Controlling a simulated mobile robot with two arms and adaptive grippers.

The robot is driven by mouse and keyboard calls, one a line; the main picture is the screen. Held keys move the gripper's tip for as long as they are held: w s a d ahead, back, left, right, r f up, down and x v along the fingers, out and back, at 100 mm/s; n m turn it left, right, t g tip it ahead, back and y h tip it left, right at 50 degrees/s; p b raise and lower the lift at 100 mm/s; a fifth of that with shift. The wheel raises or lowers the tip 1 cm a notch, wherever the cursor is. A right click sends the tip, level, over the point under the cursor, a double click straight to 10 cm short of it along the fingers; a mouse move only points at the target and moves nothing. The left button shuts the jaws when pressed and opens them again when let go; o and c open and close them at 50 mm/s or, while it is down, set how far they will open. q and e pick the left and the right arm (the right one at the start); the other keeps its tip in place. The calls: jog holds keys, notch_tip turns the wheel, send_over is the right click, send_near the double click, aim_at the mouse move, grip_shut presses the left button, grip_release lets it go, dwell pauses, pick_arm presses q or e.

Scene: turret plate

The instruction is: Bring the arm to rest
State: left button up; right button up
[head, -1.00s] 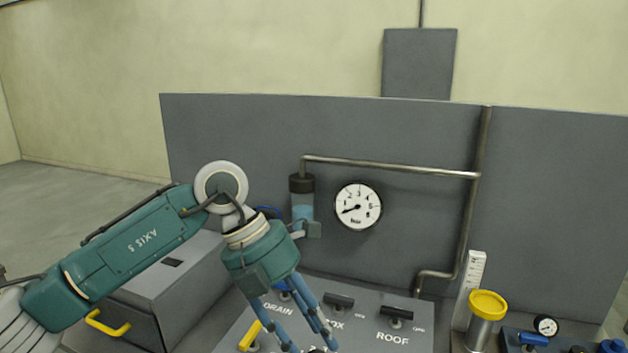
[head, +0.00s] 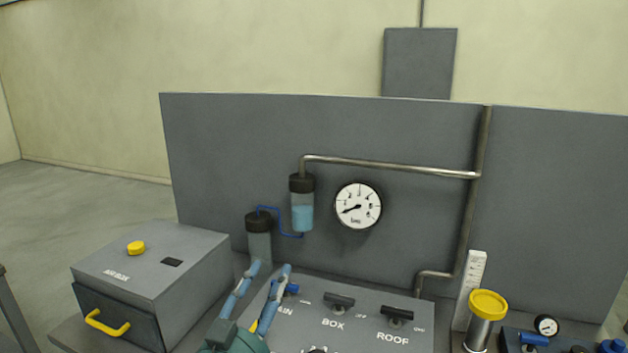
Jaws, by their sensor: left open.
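My left gripper (head: 265,282) shows at the bottom of the head view, left of centre. Its two blue fingers point up and stand apart, with nothing between them. Its teal body is cut off by the lower edge. The fingers cover part of the left side of the grey valve panel (head: 365,322), including some of its left label. My right gripper is not in view.
A grey box (head: 205,258) with a yellow button and yellow handle stands at left. A pressure gauge (head: 358,206), a blue-filled cylinder (head: 303,216) and a pipe (head: 400,168) are at the upright panel. A yellow-capped cylinder (head: 488,305) stands at right.

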pick_arm(q)
jog(key=s+a+f+n+g+y, duration=0.2)
jog(key=s+a+f+g, duration=0.15)
jog(key=f, duration=0.35)
jog(key=s+a+f+n+g+y, duration=0.1)
jog(key=s+a+f+g, duration=0.2)
jog(key=f, duration=0.5)
jog(key=s+a+f+n+g+y, duration=0.2)
jog(key=s+a+f, duration=0.15)
jog(key=f, duration=0.35)
jog(key=s+a+f+n+g, duration=0.1)
jog(key=s+f+g, duration=0.4)
jog(key=s, duration=0.5)
jog(key=s+a+f+g, duration=0.1)
jog(key=s+f+g, duration=0.1)
jog(key=s+f, duration=0.7)
jog(key=s+f+g+b, duration=0.1)
jog(key=s+f+b, duration=0.2)
jog(key=f, duration=1.3)
jog(key=s+f+g+b, duration=0.1)
jog(key=s+f+b, duration=0.15)
jog(key=f, duration=1.25)
jog(key=s+a+f+b, duration=0.3)
jog(key=s+f+b, duration=0.1)
jog(key=s+f, duration=1.2)
notch_tip(320, 180, down, 4)
jog(key=shift+s+r+g, duration=0.15)
jog(key=shift+r+g, duration=0.1)
jog(key=shift+g, duration=0.2)
